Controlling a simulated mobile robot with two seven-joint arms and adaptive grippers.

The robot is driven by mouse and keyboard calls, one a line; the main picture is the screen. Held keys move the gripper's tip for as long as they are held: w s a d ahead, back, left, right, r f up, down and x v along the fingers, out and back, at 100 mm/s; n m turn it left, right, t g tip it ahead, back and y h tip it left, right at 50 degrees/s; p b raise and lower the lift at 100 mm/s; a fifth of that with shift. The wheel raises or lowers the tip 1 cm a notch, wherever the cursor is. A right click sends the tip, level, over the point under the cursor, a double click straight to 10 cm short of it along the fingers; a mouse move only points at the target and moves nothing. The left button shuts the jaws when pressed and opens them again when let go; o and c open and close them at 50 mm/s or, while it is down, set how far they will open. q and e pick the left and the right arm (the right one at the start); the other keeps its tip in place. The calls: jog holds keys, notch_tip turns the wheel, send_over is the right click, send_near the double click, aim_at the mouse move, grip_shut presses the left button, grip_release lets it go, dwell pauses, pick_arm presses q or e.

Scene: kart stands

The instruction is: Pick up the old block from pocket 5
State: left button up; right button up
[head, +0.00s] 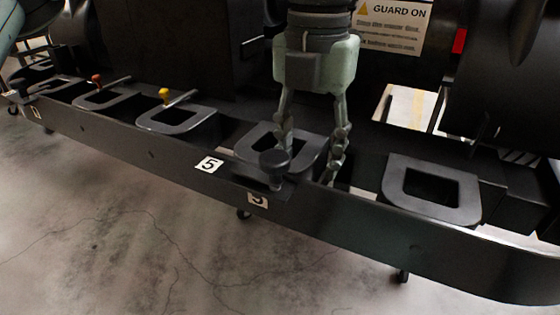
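A white label reading 5 (208,164) is on the front rail. Behind it and to the right is a pocket with a dark square frame (252,140). A dark piece with a round black knob (274,160) stands at the front of this pocket and bears a second, partly unclear label (258,200); I cannot tell whether it is the old block. My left gripper (312,165) points down over the pocket with its two fingers spread apart. The knob overlaps the left fingertip in the picture. I see nothing clearly held. My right gripper is not in view.
An empty-looking framed pocket (434,190) is to the right. Pockets with a yellow-knobbed lever (165,96) and a red-knobbed lever (97,80) are to the left. A long dark front rail (130,136) runs across. A "GUARD ON" sign (392,27) is behind.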

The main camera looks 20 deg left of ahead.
pick_arm(q)
grip_shut()
jog(key=shift+r, duration=0.1)
dwell(0.4)
